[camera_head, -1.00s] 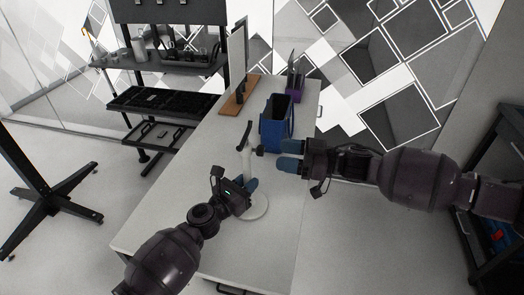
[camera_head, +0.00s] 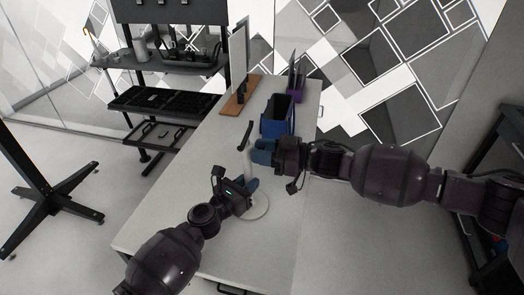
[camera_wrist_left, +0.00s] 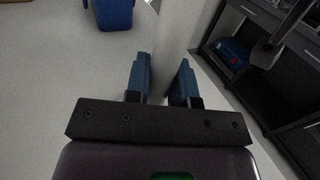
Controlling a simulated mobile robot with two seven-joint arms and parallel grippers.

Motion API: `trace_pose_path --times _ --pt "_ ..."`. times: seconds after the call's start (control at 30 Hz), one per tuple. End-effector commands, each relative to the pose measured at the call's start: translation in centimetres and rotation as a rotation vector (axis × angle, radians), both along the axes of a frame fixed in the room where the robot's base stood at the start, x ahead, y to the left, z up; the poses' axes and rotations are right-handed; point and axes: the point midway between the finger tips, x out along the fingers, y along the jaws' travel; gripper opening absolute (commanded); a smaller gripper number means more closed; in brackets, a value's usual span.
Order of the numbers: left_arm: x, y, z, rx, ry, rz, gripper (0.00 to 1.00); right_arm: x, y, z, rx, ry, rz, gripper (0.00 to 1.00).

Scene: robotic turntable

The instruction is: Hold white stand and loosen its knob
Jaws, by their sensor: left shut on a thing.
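The white stand (camera_head: 250,163) is an upright pole on a round white base (camera_head: 257,210) on the table, with a black piece (camera_head: 245,137) at its top. My left gripper (camera_head: 246,186) is shut on the pole low down, above the base. In the left wrist view the white pole (camera_wrist_left: 172,45) passes between the blue fingers of my left gripper (camera_wrist_left: 160,82). My right gripper (camera_head: 262,152) has its blue fingers right beside the upper pole, where they cover the knob. Whether they touch or grip the knob I cannot tell.
A blue bin (camera_head: 275,116) stands on the table (camera_head: 200,160) just behind my right gripper. A dark shelf unit (camera_head: 160,100) is at the back left. The table's front left is clear.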

Motion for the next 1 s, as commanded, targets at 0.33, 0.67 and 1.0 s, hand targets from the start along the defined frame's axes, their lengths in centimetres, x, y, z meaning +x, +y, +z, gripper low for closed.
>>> trace_pose_path --times 0.33,0.67,1.0 --pt "0.01 0.01 0.0 0.0 0.0 0.0 0.0 -0.01 -0.02 0.0 -0.015 -0.058 0.0 0.07" --pt "0.01 0.03 -0.01 0.0 0.0 0.001 0.0 -0.01 -0.02 -0.02 -0.036 -0.128 0.0 0.07" --pt "0.01 0.03 -0.01 0.0 0.0 0.001 0.0 0.0 -0.03 -0.01 -0.036 -0.127 0.0 0.57"
